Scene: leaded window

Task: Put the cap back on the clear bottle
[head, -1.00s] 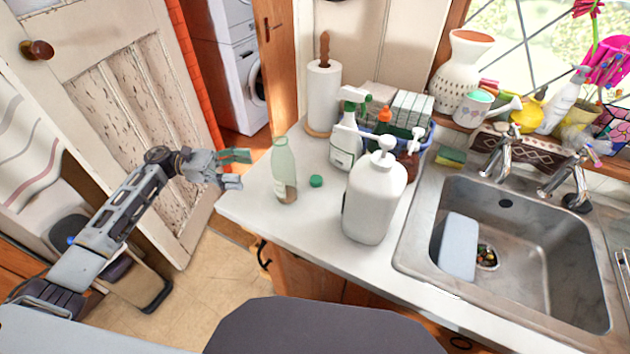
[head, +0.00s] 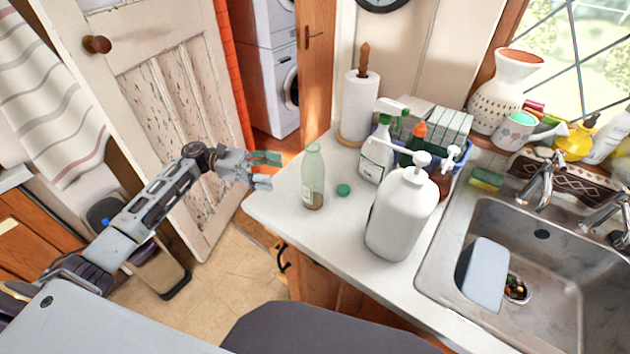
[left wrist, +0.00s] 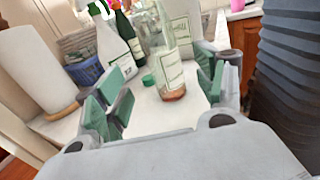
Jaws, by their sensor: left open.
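The clear bottle (head: 313,178) stands upright and uncapped near the left end of the white counter, with a little brown stuff at its bottom. The green cap (head: 343,190) lies on the counter just right of it. My left gripper (head: 266,170) is open and empty, left of the bottle and apart from it, its fingers toward it. In the left wrist view the bottle (left wrist: 168,60) shows beyond and between the open green-padded fingers (left wrist: 160,100), with the cap (left wrist: 149,80) beside it on the left. My right gripper is not in view.
A large white pump bottle (head: 402,215) stands right of the cap. Behind are a spray bottle (head: 376,155), a paper towel roll (head: 360,105) and a blue caddy (head: 462,155). The sink (head: 545,260) is at right. The counter (head: 335,230) in front of the bottle is clear.

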